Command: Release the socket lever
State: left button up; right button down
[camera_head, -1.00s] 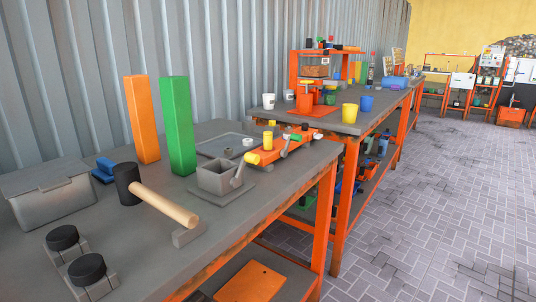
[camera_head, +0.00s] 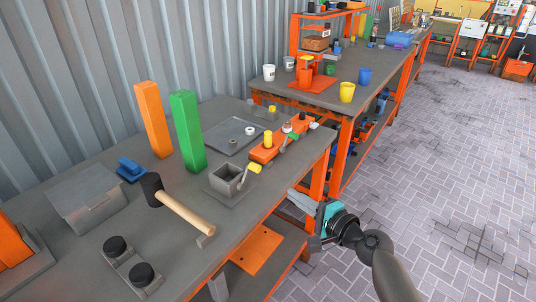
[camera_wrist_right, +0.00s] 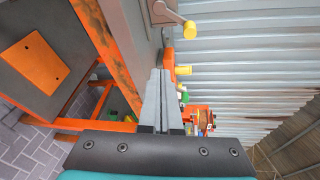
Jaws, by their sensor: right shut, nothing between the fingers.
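The socket is a grey open-topped box (camera_head: 226,181) on a flat plate near the front edge of the workbench. Its grey lever (camera_head: 244,179) is on the box's right side and ends in a yellow knob (camera_head: 254,168). The lever (camera_wrist_right: 172,14) and knob (camera_wrist_right: 189,29) also show at the top of the right wrist view. My right gripper (camera_head: 296,197) is beyond the bench's front edge, right of the socket and apart from the lever. Its fingers (camera_wrist_right: 162,75) are together and empty in the right wrist view. My left gripper is not in view.
An orange fixture (camera_head: 268,151) stands behind the socket on the workbench (camera_head: 110,228). A mallet (camera_head: 185,211) lies left of the socket. Green (camera_head: 188,130) and orange (camera_head: 154,120) blocks stand behind. An orange bench leg (camera_head: 319,180) is close to my right gripper.

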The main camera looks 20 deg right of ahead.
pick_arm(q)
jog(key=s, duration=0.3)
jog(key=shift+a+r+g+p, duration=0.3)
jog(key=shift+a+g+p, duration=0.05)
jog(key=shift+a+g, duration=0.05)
pick_arm(e)
jog(key=d+r, duration=0.1)
jog(key=w+r+m, duration=0.1)
jog(key=r, duration=0.1)
jog(key=shift+w+d+m+t, duration=0.15)
jog(key=shift+d+m+t, duration=0.15)
jog(key=shift+d, duration=0.1)
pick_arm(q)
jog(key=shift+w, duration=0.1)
pick_arm(e)
jog(key=b+x, duration=0.2)
jog(key=x, duration=0.8)
jog(key=shift+w+a+f, duration=0.1)
jog(key=shift+w+f, duration=0.05)
jog(key=shift+s+a+r+p, duration=0.35)
jog(key=shift+s+a+p, duration=0.2)
jog(key=shift+p, duration=0.05)
jog(key=shift+s+a+r+p, duration=0.35)
jog(key=shift+s+a+p, duration=0.2)
jog(key=shift+a, duration=0.05)
jog(key=shift+s+a, duration=0.15)
jog(key=shift+a, duration=0.1)
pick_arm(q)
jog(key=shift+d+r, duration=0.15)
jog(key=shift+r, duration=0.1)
